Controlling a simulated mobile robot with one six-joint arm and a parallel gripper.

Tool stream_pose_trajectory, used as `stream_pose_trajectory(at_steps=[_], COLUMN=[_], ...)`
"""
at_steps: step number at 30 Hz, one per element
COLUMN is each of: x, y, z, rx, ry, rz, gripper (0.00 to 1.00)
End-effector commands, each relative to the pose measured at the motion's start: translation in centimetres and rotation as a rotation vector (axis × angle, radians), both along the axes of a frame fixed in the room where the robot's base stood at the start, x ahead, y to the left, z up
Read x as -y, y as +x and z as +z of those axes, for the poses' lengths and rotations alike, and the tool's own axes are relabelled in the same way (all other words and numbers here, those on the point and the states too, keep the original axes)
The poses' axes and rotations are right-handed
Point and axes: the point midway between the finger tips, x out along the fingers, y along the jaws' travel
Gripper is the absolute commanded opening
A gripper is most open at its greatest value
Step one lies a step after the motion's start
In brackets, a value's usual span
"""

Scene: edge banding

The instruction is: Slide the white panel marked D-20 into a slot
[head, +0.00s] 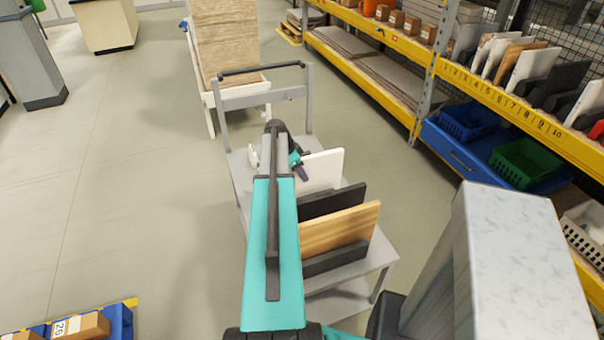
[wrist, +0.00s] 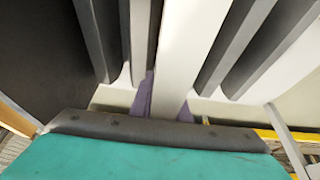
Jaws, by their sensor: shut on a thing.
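A white panel (head: 325,169) stands upright at the far end of the row on the grey cart (head: 385,258). My gripper (wrist: 164,105) is shut on a white panel (wrist: 187,45), whose edge runs between the purple fingertips in the wrist view. In the head view my arm covers much of the grip, and a dark purple fingertip shows beside the white panel. Dark bars stand on both sides of the panel in the wrist view; I cannot tell what they belong to. No D-20 mark is readable. Numbered slots (head: 500,92) on the yellow shelf at right hold several panels.
A black panel (head: 335,200), a wood-coloured panel (head: 340,229) and another black piece (head: 335,260) stand nearer on the cart. A blue bin (head: 466,122) and a green bin (head: 522,160) sit below the slots. Open floor (head: 120,190) lies to the left.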

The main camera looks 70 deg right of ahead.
Motion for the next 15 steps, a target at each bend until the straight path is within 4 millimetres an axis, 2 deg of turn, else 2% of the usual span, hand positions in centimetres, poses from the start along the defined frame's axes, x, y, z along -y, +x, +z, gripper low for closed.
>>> stream_pose_trajectory(at_steps=[10, 11, 15], x=[0.08, 0.08, 0.06], y=[-0.02, -0.02, -0.02], z=[0.09, 0.09, 0.05], rx=[0.0, 0.0, -0.001], ry=[-0.003, -0.003, -0.002], rz=[0.001, 0.001, 0.0], gripper=[0.0, 0.17, 0.37])
